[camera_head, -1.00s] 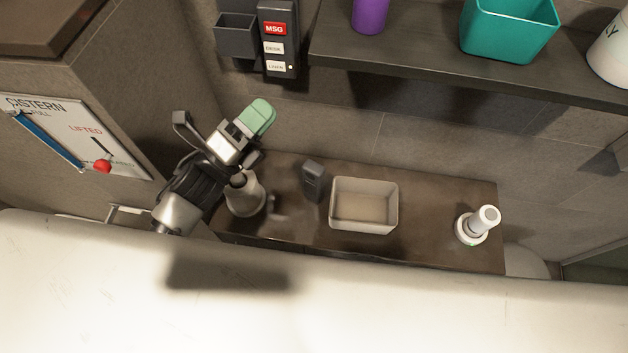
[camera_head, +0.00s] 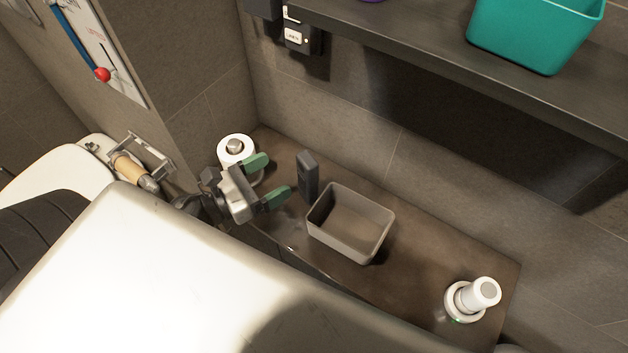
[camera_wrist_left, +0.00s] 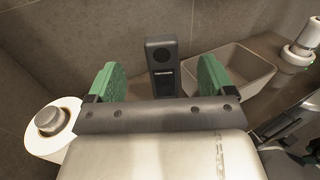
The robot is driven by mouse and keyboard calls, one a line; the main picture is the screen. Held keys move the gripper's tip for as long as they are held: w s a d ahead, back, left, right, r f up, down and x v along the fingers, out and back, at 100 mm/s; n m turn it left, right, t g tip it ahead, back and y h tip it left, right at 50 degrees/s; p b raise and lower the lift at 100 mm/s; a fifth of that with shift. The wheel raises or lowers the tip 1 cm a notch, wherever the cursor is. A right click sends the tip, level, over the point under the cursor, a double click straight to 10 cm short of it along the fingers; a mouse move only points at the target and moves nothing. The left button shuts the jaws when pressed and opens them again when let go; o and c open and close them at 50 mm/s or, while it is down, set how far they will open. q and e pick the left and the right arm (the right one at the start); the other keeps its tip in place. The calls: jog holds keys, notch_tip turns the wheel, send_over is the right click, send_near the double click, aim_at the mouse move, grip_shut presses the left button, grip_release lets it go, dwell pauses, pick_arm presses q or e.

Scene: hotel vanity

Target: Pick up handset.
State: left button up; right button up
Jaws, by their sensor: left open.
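The handset is most likely the dark upright block (camera_head: 307,175) standing on the brown counter, just left of the grey bin. In the left wrist view the handset (camera_wrist_left: 161,66) stands upright beyond the fingers, between them in the picture, with a round speaker-like spot near its top. My left gripper (camera_head: 268,178) is open, its two green fingers pointing at the handset from the left, with a gap between. The fingers also show in the left wrist view (camera_wrist_left: 158,85). Nothing is between them at close range.
A grey open bin (camera_head: 322,238) stands right of the handset. A white roll (camera_head: 229,146) stands behind my left gripper. A white cylindrical device (camera_head: 465,303) is at the counter's right end. A dark shelf (camera_head: 420,47) with a teal bin (camera_head: 530,38) overhangs the back.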

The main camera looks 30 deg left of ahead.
aim_at(301, 163)
pick_arm(q)
jog(key=p+x, duration=0.1)
jog(key=x, duration=0.3)
jog(key=p+x, duration=0.1)
jog(key=x, duration=0.4)
jog(key=shift+f, duration=0.2)
jog(key=shift+s, duration=0.1)
pick_arm(e)
jog(key=shift+s+d+r, duration=0.1)
jog(key=shift+s+r, duration=0.15)
jog(key=shift+r, duration=0.25)
jog(key=shift+s+r, duration=0.25)
jog(key=shift+r, duration=0.2)
pick_arm(q)
jog(key=c, duration=1.4)
